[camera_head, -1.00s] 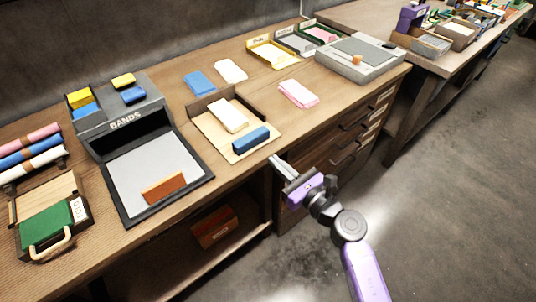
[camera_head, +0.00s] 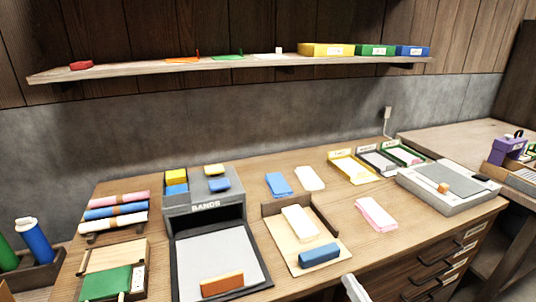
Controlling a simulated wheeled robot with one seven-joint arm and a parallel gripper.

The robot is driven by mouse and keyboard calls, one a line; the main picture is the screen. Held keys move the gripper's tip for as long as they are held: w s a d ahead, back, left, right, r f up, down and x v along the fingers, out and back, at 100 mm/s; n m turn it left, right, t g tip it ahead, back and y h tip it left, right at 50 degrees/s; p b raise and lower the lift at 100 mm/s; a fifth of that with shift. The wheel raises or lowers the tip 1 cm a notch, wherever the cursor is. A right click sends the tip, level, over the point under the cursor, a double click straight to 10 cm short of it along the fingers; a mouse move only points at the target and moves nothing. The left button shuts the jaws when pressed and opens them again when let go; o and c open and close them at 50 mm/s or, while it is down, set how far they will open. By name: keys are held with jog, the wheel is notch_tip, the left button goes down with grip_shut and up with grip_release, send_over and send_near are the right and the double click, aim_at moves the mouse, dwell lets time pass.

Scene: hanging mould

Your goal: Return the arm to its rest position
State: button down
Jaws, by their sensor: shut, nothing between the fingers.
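Only the pale grey tip of my gripper (camera_head: 353,289) shows, at the bottom edge of the head view. Its fingers look shut together, with nothing held. It is in front of the workbench (camera_head: 335,278), below and right of a wooden tray (camera_head: 272,228) that bears a cream block and a dark blue block. The rest of my arm is below the picture.
A BANDS box (camera_head: 205,207) with a grey pad (camera_head: 215,258) stands left of the tray. Pink sheets (camera_head: 376,214) and a grey board (camera_head: 448,188) lie to the right. A wall shelf (camera_head: 230,64) runs above. Drawers (camera_head: 440,268) are at lower right.

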jog(key=s+r+m+t+h, duration=0.2)
jog(key=s+r+m, duration=0.4)
jog(key=m, duration=0.4)
jog(key=s+f+m+g+h, duration=0.1)
jog(key=s+m+g, duration=0.1)
jog(key=s+m, duration=1)
jog(key=s+a+f+m+g+h, duration=0.1)
jog(key=s+m+g+h, duration=0.1)
jog(key=s+m, duration=1.1)
jog(key=s+g, duration=0.1)
jog(key=s, duration=0.7)
jog(key=shift+s, duration=0.35)
